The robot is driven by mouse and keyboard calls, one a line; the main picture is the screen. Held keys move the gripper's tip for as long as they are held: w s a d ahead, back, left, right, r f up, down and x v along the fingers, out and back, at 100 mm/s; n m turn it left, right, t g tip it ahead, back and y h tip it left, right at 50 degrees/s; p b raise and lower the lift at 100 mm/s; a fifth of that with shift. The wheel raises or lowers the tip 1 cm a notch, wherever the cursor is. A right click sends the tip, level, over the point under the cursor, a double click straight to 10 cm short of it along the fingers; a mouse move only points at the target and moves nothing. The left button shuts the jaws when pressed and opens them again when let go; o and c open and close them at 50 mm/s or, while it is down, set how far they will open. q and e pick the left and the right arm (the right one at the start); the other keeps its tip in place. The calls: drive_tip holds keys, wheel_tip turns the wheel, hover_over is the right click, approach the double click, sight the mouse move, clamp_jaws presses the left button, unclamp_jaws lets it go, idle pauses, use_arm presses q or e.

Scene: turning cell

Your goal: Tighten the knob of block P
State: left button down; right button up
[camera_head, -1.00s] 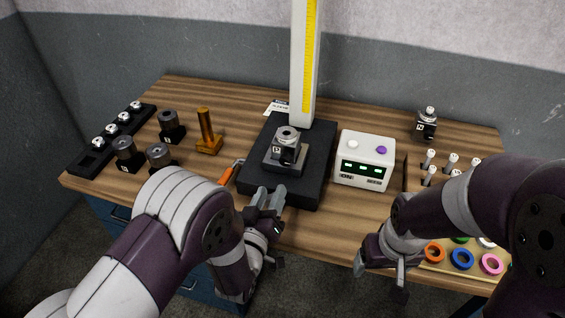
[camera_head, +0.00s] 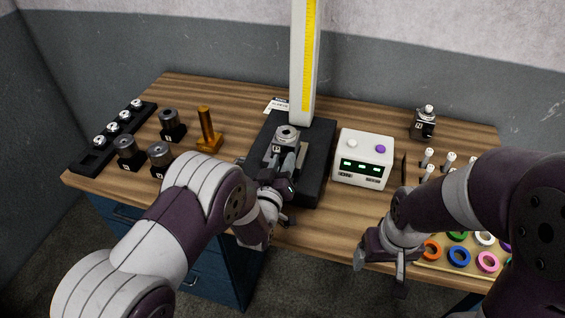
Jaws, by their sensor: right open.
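A small dark block with a grey round top (camera_head: 288,133) sits on the black stand (camera_head: 318,160) at the table's middle. Its tag is too small to read with certainty. My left gripper (camera_head: 290,163) is at the front of this block, its fingers pointing at it and hiding its front face and any knob there. Whether the fingers are apart or touch anything cannot be told. My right gripper (camera_head: 381,268) is open and empty in front of the table's front edge, well away from the block. Another small block with a light top (camera_head: 425,122) stands at the back right.
A tall white column with a yellow scale (camera_head: 306,70) rises behind the stand. A white box with green displays (camera_head: 364,160) stands right of it. A brass post (camera_head: 207,130), several dark cylinder-topped blocks (camera_head: 171,125) and a black rack (camera_head: 95,158) are left. Coloured rings (camera_head: 459,256) lie front right.

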use_arm(q)
drive_tip(key=shift+m, duration=0.3)
drive_tip(key=shift+f+m+b, duration=0.1)
drive_tip(key=shift+m+b, duration=0.65)
drive_tip(key=shift+m, duration=0.15)
drive_tip(key=shift+d+m+b, duration=0.1)
drive_tip(key=shift+m+b, duration=0.85)
drive_tip(key=shift+m, duration=1.25)
drive_tip(key=c, duration=1.1)
unclamp_jaws()
drive_tip(key=shift+s, duration=0.1)
drive_tip(key=b+v, duration=0.1)
drive_tip(key=v, duration=1.1)
drive_tip(key=shift+s+b, duration=0.3)
drive_tip(key=shift+b, duration=0.05)
